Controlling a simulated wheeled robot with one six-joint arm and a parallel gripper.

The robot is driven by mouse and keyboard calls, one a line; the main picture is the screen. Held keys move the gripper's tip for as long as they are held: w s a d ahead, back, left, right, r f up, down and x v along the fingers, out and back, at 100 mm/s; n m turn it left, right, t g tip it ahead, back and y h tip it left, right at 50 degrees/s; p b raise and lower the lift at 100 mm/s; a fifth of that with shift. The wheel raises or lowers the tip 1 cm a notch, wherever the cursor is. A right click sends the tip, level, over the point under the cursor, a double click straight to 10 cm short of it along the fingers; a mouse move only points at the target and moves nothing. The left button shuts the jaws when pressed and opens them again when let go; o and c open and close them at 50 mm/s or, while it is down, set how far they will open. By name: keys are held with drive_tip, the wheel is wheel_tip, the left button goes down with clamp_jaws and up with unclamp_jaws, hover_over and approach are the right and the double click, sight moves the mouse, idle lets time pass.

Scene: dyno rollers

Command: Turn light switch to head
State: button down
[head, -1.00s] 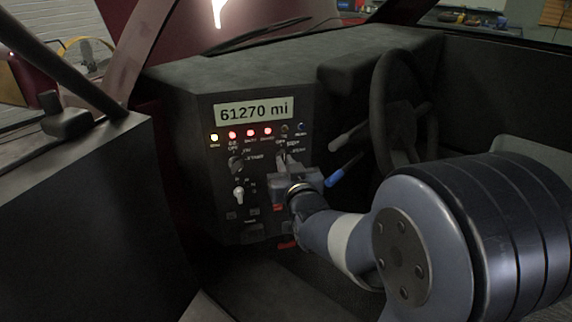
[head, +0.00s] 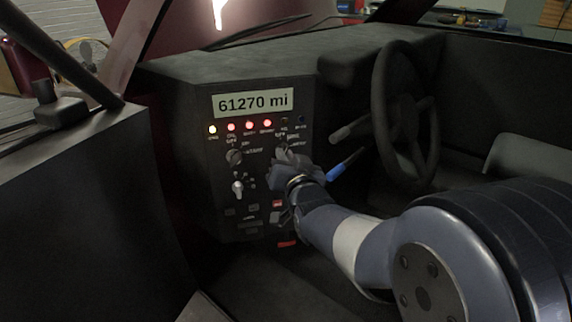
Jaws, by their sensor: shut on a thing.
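The dash panel (head: 224,204) faces me, with several knobs and indicator lights. The light switch seems to be the knob at the panel's upper right; its labels are too small to read surely. My gripper (head: 281,153) is at this knob and shut on it. The gripper covers most of the knob, so I cannot tell which setting it points to. A dark knob (head: 234,157) sits at the panel's upper left, and a pale lever knob (head: 238,188) is below it.
A display (head: 252,102) reads "61270 mi". Below it one yellow and several red lights are lit. The steering wheel (head: 404,110) stands right of the panel. A grey stalk (head: 350,130) and a blue-tipped stalk (head: 340,171) stick out close to my gripper's right.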

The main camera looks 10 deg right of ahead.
drive_tip(key=m+b, duration=0.3)
drive_tip(key=m, duration=0.8)
drive_tip(key=shift+f+m+b, duration=0.1)
drive_tip(key=shift+m+b, duration=0.3)
idle(0.3)
drive_tip(key=c, duration=1.5)
unclamp_jaws()
drive_tip(key=s+p, duration=0.2)
drive_tip(key=s, duration=0.8)
drive_tip(key=shift+s+d, duration=0.15)
drive_tip(key=shift+s, duration=0.25)
